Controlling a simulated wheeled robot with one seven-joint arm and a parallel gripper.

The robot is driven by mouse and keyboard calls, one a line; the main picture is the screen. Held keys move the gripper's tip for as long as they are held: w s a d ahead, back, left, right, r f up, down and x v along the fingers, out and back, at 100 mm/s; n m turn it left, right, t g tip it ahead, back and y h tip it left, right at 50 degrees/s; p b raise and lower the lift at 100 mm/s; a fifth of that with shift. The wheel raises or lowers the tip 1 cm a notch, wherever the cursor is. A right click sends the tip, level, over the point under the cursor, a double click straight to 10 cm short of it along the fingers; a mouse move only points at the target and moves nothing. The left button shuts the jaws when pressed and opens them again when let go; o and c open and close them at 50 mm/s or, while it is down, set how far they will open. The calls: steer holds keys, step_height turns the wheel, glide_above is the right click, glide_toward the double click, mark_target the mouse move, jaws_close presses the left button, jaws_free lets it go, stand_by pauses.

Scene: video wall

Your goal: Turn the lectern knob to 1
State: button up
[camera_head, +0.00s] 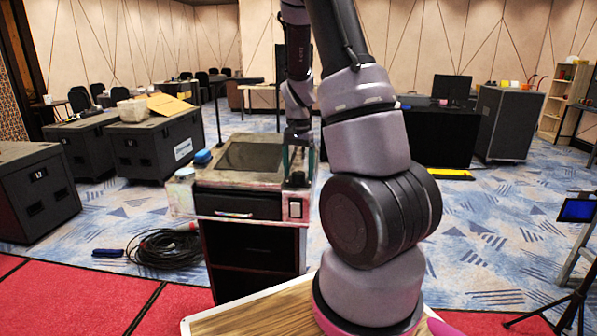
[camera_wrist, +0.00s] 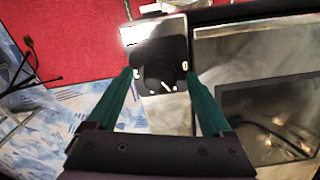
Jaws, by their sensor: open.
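The lectern (camera_head: 240,183) stands in the middle of the head view, with a worn pale top and a dark inset panel. My gripper (camera_head: 298,168) is over its right side, pointing down, with green fingers apart. In the wrist view my gripper (camera_wrist: 158,76) is open, with its fingertips on either side of a dark knob area (camera_wrist: 160,66) on a small metal plate. Small white marks and a short light line show near the knob. No digits can be read, and contact with the fingers cannot be told. The lectern's inset panel (camera_wrist: 265,120) lies at right.
A blue object (camera_head: 203,157) and a pale jar (camera_head: 185,174) are at the lectern's left side. Coiled black cable (camera_head: 165,248) lies on the floor to the left. Dark road cases (camera_head: 155,143) stand behind left; a black-draped table (camera_head: 440,137) stands behind right.

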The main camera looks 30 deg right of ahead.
mark_target(298, 173)
step_height(298, 173, up, 10)
steer(key=shift+r, duration=0.25)
stand_by(0.5)
steer(key=s+a+r+n+t+y, duration=0.1)
steer(key=s+a+r+n+t, duration=0.1)
steer(key=s+a+r, duration=0.4)
steer(key=s+a+r+n+t+y, duration=0.1)
steer(key=s+a+r+n+t, duration=0.2)
steer(key=s+r, duration=0.7)
steer(key=s+a+t, duration=0.2)
steer(key=s+a, duration=0.1)
steer(key=a, duration=0.1)
steer(key=shift+s+a+n, duration=0.2)
steer(key=shift+a+n, duration=0.1)
stand_by(0.7)
